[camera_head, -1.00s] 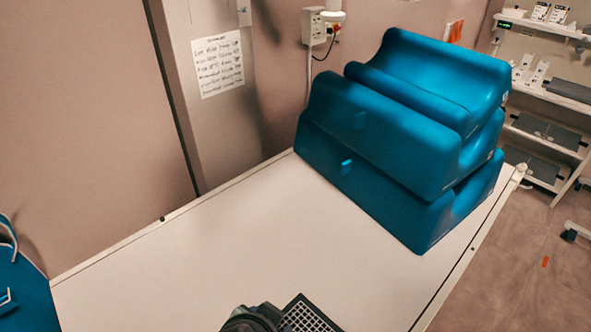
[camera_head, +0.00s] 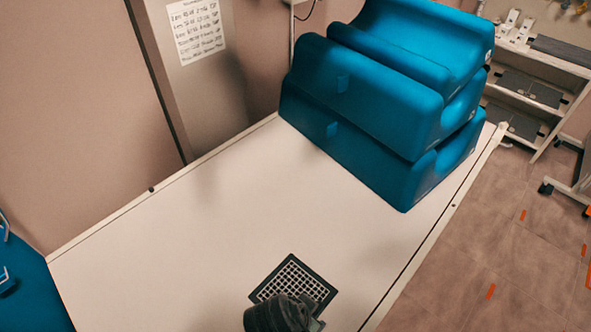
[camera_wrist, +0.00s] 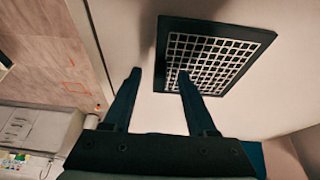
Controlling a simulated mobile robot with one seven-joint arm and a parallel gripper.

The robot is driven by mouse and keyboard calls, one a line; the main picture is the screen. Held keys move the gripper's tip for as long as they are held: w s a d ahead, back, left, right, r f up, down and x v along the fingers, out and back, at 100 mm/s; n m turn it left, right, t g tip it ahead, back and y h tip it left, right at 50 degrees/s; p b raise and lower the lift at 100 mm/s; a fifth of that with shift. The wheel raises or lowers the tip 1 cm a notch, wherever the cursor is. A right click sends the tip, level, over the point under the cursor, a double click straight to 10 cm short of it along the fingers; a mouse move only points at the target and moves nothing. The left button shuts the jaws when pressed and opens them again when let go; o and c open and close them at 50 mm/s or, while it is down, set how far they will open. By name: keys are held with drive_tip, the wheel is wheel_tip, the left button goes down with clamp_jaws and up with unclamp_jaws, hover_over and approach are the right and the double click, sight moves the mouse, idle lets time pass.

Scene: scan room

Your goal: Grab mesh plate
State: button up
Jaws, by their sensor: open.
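The mesh plate (camera_head: 294,277) is a square dark-framed plate with a light grid. It lies on the white table in the head view, near the table's right side. In the wrist view the mesh plate (camera_wrist: 212,56) fills the upper middle. My gripper (camera_wrist: 159,74) is open and empty, with its two dark fingers apart. The right finger overlaps the grid in the picture, and the left finger is outside the plate's left edge. I cannot tell the height gap or any contact. In the head view my dark wrist covers the plate's lower edge.
The white table (camera_head: 190,250) is clear around the plate. Stacked blue cushions (camera_head: 380,110) stand at its far end. A wall runs along its left side. A shelf rack (camera_head: 530,85) stands beyond open floor at the right.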

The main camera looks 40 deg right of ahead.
drive_tip(key=shift+x, duration=1.3)
clamp_jaws()
drive_tip(key=shift+r, duration=0.1)
